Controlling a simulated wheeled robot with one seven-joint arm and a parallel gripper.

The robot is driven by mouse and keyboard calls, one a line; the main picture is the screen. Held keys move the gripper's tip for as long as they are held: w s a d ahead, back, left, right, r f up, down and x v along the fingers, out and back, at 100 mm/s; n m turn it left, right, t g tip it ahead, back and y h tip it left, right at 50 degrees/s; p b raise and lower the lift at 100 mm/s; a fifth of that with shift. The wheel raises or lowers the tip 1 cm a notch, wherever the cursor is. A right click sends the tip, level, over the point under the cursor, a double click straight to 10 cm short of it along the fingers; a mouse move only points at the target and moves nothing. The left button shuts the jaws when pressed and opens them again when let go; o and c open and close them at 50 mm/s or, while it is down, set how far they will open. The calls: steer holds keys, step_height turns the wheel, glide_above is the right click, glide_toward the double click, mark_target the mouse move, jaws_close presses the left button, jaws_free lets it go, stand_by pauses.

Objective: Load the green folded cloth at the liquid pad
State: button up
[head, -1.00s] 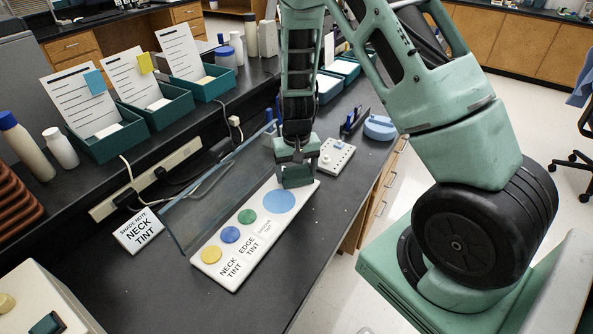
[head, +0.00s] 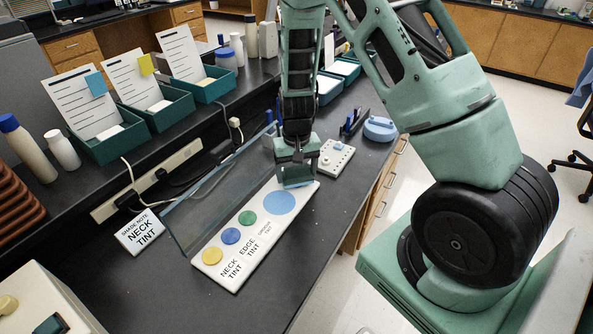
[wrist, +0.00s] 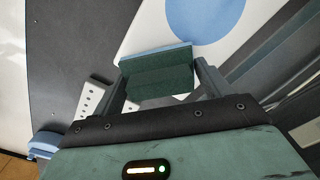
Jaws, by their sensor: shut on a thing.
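My gripper (head: 296,170) is over the far end of a white board (head: 205,262), shut on the green folded cloth. In the wrist view the cloth (wrist: 157,78) lies between both fingers, dark green with a light blue strip along its far edge. The board carries a yellow spot (head: 212,255), a dark blue spot (head: 231,236), a green spot (head: 247,217) and a large light blue round pad (head: 279,202). The cloth is just beyond this pad in the head view. I cannot tell whether it touches the board.
A clear upright panel (head: 205,190) stands along the board's left side. A card (head: 140,232) reads "Shade note neck tint". Teal trays (head: 112,140) line the raised shelf.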

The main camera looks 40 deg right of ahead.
steer(key=shift+r+p, duration=2.4)
steer(key=shift+r, duration=0.75)
